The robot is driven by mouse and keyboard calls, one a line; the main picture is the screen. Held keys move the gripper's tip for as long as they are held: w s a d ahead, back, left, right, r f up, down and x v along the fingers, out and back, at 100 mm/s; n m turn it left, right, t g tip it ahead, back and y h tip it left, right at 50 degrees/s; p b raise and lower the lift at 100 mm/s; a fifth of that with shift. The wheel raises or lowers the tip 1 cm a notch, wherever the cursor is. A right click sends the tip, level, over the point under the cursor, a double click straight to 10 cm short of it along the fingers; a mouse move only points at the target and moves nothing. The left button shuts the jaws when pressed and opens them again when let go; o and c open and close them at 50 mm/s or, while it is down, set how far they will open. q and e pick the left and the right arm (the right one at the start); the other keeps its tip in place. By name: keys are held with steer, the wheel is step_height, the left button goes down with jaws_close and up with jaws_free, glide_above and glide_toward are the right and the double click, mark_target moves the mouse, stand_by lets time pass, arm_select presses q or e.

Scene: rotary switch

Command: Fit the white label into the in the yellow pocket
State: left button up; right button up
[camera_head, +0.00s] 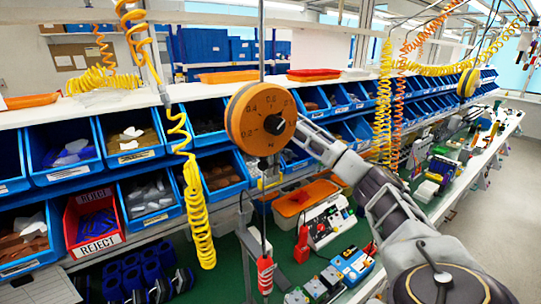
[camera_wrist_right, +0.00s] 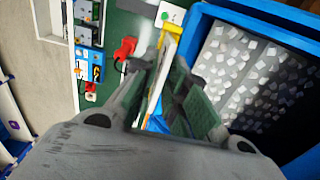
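The yellow pocket (camera_head: 270,183) is a small yellow strip on the front of the lower bin row in the head view. In the right wrist view a yellow edge (camera_wrist_right: 164,38) shows just beyond the fingertips. The white label (camera_wrist_right: 167,62) is a thin pale strip seen nearly edge-on between the fingers. My right gripper (camera_wrist_right: 160,72) appears shut on it, with the label close to the yellow edge. I cannot tell whether the two touch. In the head view the hanging orange balancer hides most of the right gripper. My left gripper is not in view.
The orange balancer (camera_head: 261,118) hangs in front of the bins. Yellow coiled hoses (camera_head: 198,215) hang to the left. A red reject bin (camera_head: 95,222) stands at lower left. An orange tray (camera_head: 306,197) and devices stand on the green bench below. A blue bin (camera_wrist_right: 205,22) is beside the right gripper.

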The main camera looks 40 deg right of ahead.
step_height(320, 180, up, 12)
stand_by(1.9)
stand_by(1.1)
